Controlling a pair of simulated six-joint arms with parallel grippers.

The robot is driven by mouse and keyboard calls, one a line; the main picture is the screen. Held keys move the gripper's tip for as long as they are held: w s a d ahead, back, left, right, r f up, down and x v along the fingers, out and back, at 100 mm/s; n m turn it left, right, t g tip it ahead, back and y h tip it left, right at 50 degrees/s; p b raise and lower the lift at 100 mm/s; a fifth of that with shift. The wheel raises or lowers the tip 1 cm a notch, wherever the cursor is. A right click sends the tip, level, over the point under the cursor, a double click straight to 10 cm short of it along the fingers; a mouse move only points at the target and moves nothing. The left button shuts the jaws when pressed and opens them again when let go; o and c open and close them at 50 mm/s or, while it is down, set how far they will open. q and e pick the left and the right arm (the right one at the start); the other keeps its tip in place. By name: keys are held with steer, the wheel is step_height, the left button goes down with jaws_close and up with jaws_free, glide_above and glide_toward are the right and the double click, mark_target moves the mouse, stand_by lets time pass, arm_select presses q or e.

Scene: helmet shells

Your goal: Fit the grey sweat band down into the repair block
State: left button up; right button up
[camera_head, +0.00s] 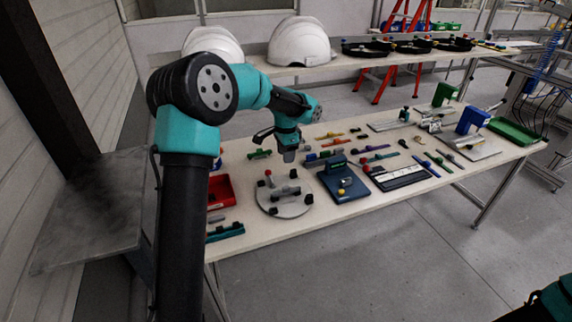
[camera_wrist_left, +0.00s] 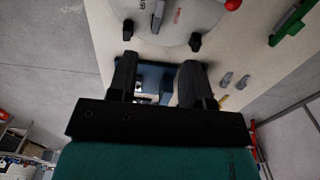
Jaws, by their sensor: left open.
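A grey bar-like piece (camera_head: 285,190), which may be the sweat band, lies on a round pale plate (camera_head: 284,207) with black knobs and a red ball (camera_head: 268,172). The plate also shows at the top of the left wrist view (camera_wrist_left: 182,32). I cannot tell which is the repair block. My left gripper (camera_head: 289,155) is open and hangs above the table behind the plate. In the left wrist view its fingers (camera_wrist_left: 158,78) are apart, with blue visible beyond and nothing clearly held.
A red tray (camera_head: 221,190) sits left of the plate, beside my left arm. A black-framed tray (camera_head: 400,176) and several small tools lie to the right. A green tray (camera_head: 516,131) is at the far right. White helmets (camera_head: 299,42) stand on a back bench.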

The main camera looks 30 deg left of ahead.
arm_select(q)
steer(key=shift+r, duration=0.6)
stand_by(0.4)
steer(key=s+d+f+n+h, duration=0.15)
steer(key=s+d+f, duration=0.25)
steer(key=d+f, duration=0.6)
steer(key=s+d+f+n+h, duration=0.1)
steer(key=s+d+f+h, duration=0.15)
steer(key=d+f, duration=0.8)
steer(key=s+a+f+n, duration=0.2)
steer(key=s+f, duration=0.4)
steer(key=s, duration=0.5)
steer(key=s+a+f+n, duration=0.1)
steer(key=s+f+n, duration=0.4)
steer(key=s, duration=0.6)
step_height(320, 180, down, 3)
steer(key=shift+a+r+t, duration=0.2)
steer(key=shift+a+t, duration=0.2)
steer(key=shift+a, duration=0.1)
